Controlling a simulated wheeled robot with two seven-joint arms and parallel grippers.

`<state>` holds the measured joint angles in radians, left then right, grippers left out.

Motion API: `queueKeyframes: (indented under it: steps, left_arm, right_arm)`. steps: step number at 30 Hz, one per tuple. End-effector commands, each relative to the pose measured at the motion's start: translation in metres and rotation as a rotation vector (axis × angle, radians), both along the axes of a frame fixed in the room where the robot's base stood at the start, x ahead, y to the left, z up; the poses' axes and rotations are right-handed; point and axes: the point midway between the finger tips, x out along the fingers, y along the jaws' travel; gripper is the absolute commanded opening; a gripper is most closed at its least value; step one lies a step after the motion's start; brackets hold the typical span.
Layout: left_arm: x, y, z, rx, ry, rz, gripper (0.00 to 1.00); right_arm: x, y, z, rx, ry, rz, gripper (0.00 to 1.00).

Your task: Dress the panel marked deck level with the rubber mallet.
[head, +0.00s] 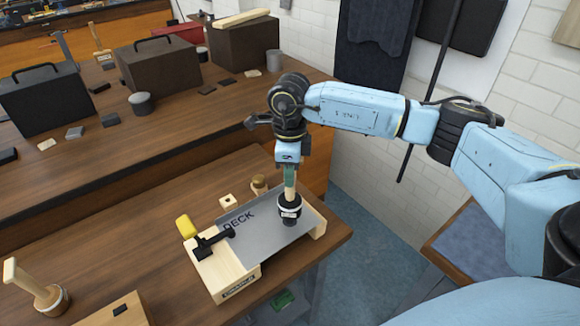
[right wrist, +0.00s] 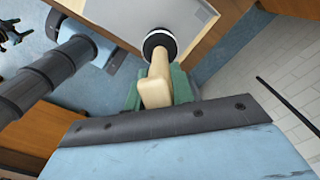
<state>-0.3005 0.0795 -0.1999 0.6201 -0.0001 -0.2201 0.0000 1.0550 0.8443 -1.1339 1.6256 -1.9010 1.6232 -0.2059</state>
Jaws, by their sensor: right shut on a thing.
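The grey panel marked DECK (head: 262,240) lies on a pale wooden frame (head: 222,275) at the front of the bench. My right gripper (head: 289,178) is shut on the wooden handle of a mallet (head: 289,210) with a black head and a pale band. The handle points up, and the head is down at the panel's right part; I cannot tell if it touches. In the right wrist view the green fingers (right wrist: 158,88) flank the handle, and the mallet head (right wrist: 159,42) is over the grey panel (right wrist: 120,18). My left gripper is not in view.
A black clamp with a yellow handle (head: 186,227) sits on the frame's left side. Another mallet (head: 42,292) stands at the front left. Dark boxes (head: 160,75) stand on the rear bench.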

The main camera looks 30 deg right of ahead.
Motion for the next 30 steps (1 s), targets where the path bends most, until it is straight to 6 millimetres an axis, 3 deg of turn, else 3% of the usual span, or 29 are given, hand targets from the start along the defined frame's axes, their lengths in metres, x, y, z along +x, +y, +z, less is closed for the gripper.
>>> queueKeyframes:
  steps: [1,6,11,22,30]
  left_arm:
    - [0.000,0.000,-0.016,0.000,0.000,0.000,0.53]
    - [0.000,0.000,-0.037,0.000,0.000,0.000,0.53]
    - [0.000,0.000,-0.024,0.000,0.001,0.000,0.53]
    - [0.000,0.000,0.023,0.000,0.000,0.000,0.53]
    - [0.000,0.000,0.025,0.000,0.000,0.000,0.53]
  right_arm:
    - [0.000,0.000,-0.018,0.000,0.000,0.000,0.01]
    - [0.001,0.000,-0.046,0.000,-0.002,0.000,0.00]
    - [0.001,0.000,-0.030,0.000,-0.002,0.000,0.00]
    - [0.001,0.000,0.041,-0.001,-0.004,0.000,0.00]
    - [0.001,0.000,0.047,-0.001,-0.001,0.000,0.00]
